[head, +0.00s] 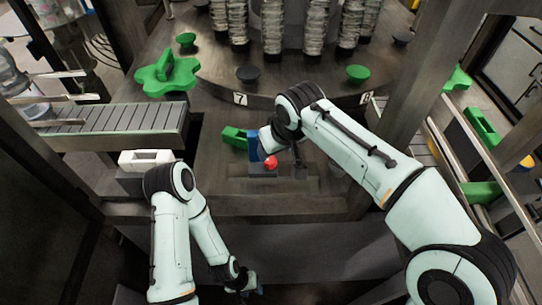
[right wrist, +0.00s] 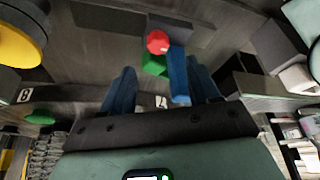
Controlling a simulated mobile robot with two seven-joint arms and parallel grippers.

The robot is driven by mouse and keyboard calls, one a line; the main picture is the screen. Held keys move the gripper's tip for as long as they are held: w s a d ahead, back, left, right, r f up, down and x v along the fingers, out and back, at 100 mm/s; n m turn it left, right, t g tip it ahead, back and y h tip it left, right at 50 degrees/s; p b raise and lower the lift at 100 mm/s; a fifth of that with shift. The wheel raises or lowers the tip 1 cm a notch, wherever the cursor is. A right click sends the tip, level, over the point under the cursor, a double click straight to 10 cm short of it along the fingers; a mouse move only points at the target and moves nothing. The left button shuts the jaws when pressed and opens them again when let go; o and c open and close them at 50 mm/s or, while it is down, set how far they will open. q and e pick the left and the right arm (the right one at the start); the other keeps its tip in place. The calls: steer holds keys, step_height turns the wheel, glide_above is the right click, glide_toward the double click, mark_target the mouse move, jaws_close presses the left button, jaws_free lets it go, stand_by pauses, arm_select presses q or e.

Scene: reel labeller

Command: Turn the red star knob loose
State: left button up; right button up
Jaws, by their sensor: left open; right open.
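The red knob (head: 270,162) sits beside a blue upright part (head: 254,146) on the dark machine deck in the head view. In the right wrist view the red knob (right wrist: 158,41) shows just beyond my right gripper (right wrist: 158,70), whose blue fingers are apart. The blue part (right wrist: 178,75) and a green part (right wrist: 154,65) show between the fingers; I cannot tell whether anything touches. In the head view my right gripper's fingers are mostly hidden behind its own wrist. My left gripper (head: 250,284) is open, low in the head view, well away from the knob.
A green block (head: 234,137) lies left of the blue part. A white block (head: 146,158) and a slatted conveyor (head: 110,120) stand at the left. A turntable with green knobs (head: 358,73) and stacked reels (head: 316,25) is behind. A frame post and green-fitted rail (head: 480,125) stand right.

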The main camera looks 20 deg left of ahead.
mark_target(270, 159)
steer(key=x, duration=0.7)
steer(key=shift+w+f, duration=0.3)
steer(key=shift+w, duration=0.05)
steer(key=c, duration=1)
